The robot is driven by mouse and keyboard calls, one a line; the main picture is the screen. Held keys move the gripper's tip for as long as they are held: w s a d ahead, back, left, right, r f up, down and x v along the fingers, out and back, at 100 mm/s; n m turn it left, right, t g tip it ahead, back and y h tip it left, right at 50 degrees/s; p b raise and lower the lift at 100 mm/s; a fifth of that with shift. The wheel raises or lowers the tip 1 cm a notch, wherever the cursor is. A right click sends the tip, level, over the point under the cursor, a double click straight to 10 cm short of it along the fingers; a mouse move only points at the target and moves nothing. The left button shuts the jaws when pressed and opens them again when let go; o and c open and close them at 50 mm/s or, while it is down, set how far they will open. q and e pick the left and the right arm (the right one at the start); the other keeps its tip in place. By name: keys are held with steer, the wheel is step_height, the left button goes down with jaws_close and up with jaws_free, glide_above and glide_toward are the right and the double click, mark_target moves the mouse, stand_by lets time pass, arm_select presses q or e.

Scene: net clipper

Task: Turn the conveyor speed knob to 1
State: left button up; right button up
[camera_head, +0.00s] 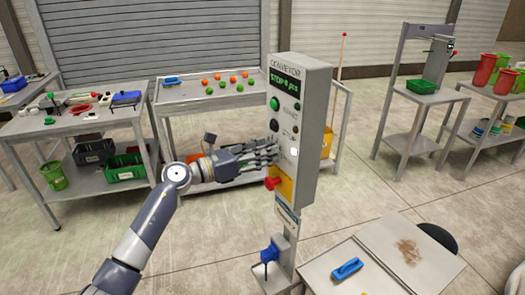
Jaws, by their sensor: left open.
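The grey conveyor control box (313,110) stands on a post, with a lit green display (287,81) near its top. A green button (274,103) and a dark round control (274,125) sit below the display. A small dark control with marks around it (294,131) is to their right; I cannot tell which one is the speed knob, nor read its setting. My left gripper (270,152) is open in front of the lower panel, its fingers pointing right and hiding part of it. I cannot tell whether it touches the panel. My right gripper is not in view.
A red mushroom button (272,183) on a yellow plate (284,181) sits just below my left gripper. A blue clamp-like item (269,252) is on the post. A table with a blue brush (347,269) stands front right. Workbenches stand behind; floor between is clear.

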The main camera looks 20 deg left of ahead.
arm_select(q)
steer(key=c, duration=1)
steer(key=shift+c, duration=0.2)
steer(key=shift+a+f+n+p, duration=0.1)
steer(key=shift+n+p, duration=4.7)
steer(key=shift+n, duration=3.1)
